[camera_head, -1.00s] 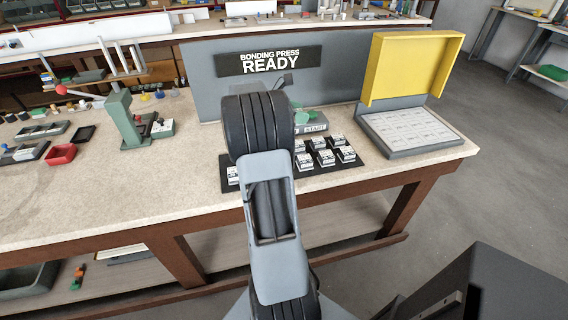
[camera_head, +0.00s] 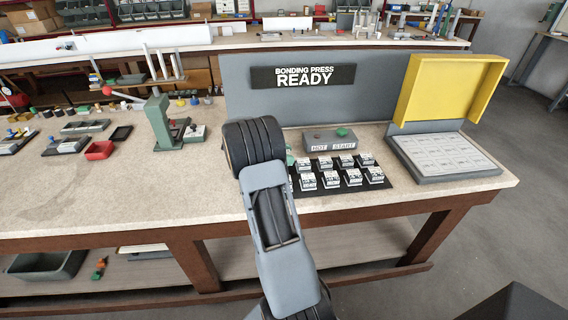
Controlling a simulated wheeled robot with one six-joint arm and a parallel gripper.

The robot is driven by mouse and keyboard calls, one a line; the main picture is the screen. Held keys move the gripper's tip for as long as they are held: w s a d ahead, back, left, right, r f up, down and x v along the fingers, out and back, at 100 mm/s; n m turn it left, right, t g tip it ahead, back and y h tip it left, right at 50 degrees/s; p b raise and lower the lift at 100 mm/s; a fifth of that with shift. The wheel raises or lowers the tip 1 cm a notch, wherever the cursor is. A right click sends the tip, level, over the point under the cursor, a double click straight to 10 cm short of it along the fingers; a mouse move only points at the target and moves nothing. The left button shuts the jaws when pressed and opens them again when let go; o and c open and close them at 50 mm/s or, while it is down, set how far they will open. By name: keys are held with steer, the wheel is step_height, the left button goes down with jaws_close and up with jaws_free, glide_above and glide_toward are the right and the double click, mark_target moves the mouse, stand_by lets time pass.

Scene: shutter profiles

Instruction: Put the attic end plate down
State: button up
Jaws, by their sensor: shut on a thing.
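My gripper is hidden behind my own arm, which rises through the middle of the view. I cannot make out the attic end plate. A small green patch (camera_head: 290,156) shows just right of my arm's dark joint; I cannot tell what it belongs to. Several small white labelled blocks (camera_head: 330,178) stand in two rows on a black mat (camera_head: 340,189), right of my arm. The bonding press sign (camera_head: 303,77) reads READY on a grey panel (camera_head: 240,95) behind them.
A grey control box (camera_head: 330,142) with a green button stands behind the blocks. A yellow hood (camera_head: 452,90) stands over a grey tray with a white grid (camera_head: 443,153) at right. A green hand press (camera_head: 160,122) and a red bin (camera_head: 99,150) stand left. The bench front-left is clear.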

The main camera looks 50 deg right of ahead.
steer(key=shift+w+a+f, duration=0.1)
steer(key=shift+a+f, duration=0.05)
steer(key=shift+w+a+f, duration=0.15)
steer(key=shift+f, duration=1.65)
steer(key=shift+f, duration=0.15)
steer(key=o, duration=1)
